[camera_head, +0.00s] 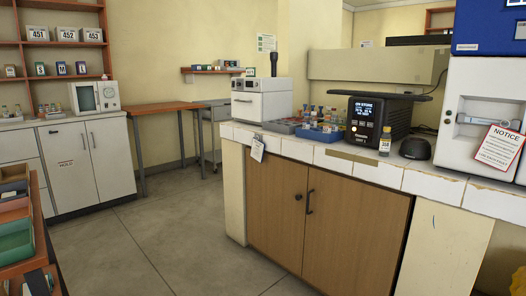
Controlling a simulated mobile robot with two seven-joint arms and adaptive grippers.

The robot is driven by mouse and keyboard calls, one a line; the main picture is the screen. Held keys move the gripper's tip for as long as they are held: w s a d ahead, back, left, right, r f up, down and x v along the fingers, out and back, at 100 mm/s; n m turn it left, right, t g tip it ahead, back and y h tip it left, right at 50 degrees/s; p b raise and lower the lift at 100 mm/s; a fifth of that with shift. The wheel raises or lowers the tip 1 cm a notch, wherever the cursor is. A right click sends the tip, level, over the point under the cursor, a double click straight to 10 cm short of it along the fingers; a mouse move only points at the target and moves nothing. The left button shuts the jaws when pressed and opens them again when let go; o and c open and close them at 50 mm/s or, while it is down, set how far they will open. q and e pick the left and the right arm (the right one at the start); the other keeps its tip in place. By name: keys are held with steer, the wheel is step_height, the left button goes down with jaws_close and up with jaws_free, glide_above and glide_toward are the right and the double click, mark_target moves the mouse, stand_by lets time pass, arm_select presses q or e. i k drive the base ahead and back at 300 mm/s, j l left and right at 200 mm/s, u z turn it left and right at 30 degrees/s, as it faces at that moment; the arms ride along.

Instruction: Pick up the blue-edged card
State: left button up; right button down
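A small white card (258,148) with what looks like a bluish edge hangs at the front left corner of the tiled counter. It is small here, so its edge colour and print are hard to make out. A larger white NOTICE card (500,148) with red print and a red edge hangs tilted on the front of the white machine at the right. Neither of my grippers is in view, and nothing is seen touching either card.
The tiled counter (420,184) carries a white machine (262,105), a blue rack (320,134), a black device (375,118) and a small bottle (385,142). A shelf with coloured bins (15,240) stands at the near left. Grey floor (165,235) is open between them.

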mark_target(258, 147)
steer(key=i+l+z, duration=0.15)
steer(key=i+z, duration=0.15)
steer(key=i, duration=0.3)
steer(key=i+z, duration=0.3)
steer(key=i, duration=0.3)
steer(key=i+j+z, duration=0.3)
steer(key=i+j, duration=0.15)
steer(key=j, duration=0.2)
steer(key=i+j+z, duration=0.2)
steer(key=j, duration=0.15)
